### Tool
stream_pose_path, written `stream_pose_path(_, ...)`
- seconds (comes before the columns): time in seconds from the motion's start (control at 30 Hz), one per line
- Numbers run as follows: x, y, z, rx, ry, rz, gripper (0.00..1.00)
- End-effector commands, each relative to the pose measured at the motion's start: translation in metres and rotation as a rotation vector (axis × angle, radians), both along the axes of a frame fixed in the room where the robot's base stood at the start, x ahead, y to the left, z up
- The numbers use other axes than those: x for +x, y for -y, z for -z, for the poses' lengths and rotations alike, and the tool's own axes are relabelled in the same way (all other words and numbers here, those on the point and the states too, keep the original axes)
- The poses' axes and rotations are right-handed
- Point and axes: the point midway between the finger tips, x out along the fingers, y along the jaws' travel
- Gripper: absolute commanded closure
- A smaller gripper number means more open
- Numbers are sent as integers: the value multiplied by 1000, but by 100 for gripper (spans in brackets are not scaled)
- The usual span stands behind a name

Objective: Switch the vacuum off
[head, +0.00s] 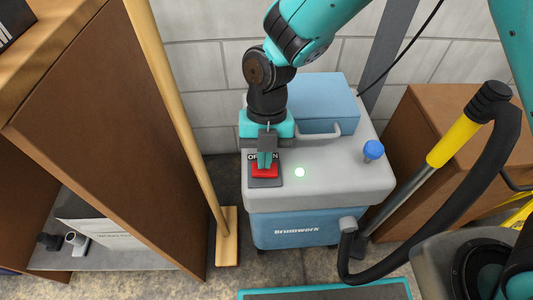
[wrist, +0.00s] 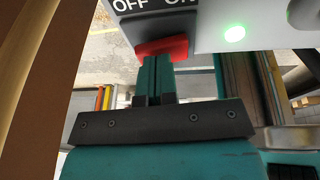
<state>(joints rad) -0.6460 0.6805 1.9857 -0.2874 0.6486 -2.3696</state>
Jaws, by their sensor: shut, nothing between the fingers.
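The vacuum (head: 318,185) is a grey and blue machine standing on the floor in the middle of the head view. A red rocker switch (head: 265,171) sits on a dark plate marked OFF and ON at the left of its top. The switch also shows in the wrist view (wrist: 163,47). A green light (head: 300,172) beside it is lit. My gripper (head: 265,158) is shut and empty, with its fingertips at the red switch. In the wrist view the fingertips (wrist: 154,62) overlap the switch's edge; I cannot tell whether they press it.
A brown cabinet (head: 110,130) and a broom (head: 180,120) stand to the left. A blue knob (head: 373,150) sits on the vacuum's right side. A black hose (head: 470,185) with a yellow-handled wand (head: 455,140) arcs at the right. A brown box (head: 425,130) stands behind it.

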Motion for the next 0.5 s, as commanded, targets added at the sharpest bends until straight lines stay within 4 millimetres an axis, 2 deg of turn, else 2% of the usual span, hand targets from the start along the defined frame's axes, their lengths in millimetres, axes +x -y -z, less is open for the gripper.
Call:
stream_pose_path(0.13,0,0,-2,0,0,0,100)
stream_pose_path(0.23,0,1,-12,0,0,-1,100)
stream_pose_path(0.43,-1,4,-50,0,1,-7,100)
stream_pose_path(0.5,5,7,-61,3,4,-5,100)
